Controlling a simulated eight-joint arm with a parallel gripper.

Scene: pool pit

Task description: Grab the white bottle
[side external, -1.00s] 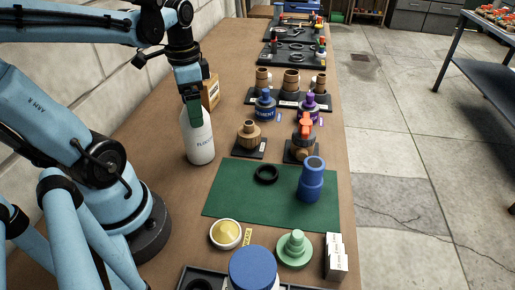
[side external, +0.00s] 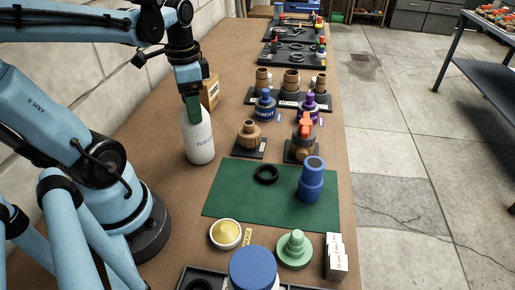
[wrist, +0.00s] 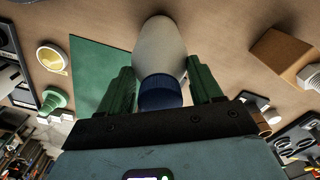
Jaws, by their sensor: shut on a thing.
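The white bottle (side external: 199,140) stands upright on the brown bench, left of the green mat, with printed lettering on its side. My gripper (side external: 193,110) is at the bottle's top, pointing down, with its green fingers around the neck area. In the wrist view the bottle (wrist: 160,45) shows its white body and a dark blue cap (wrist: 160,93) between the two green fingers of my gripper (wrist: 160,88). My gripper is shut on the bottle. The side view hides the cap behind the fingers. The bottle's base appears to rest on the bench.
The green mat (side external: 235,200) holds a black ring (side external: 266,174) and a blue fitting (side external: 311,182). A cardboard box (side external: 211,93) stands just behind the bottle. Brown fittings on black stands (side external: 249,136) are to its right. A wall runs along the left. Bare bench lies around the bottle's front.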

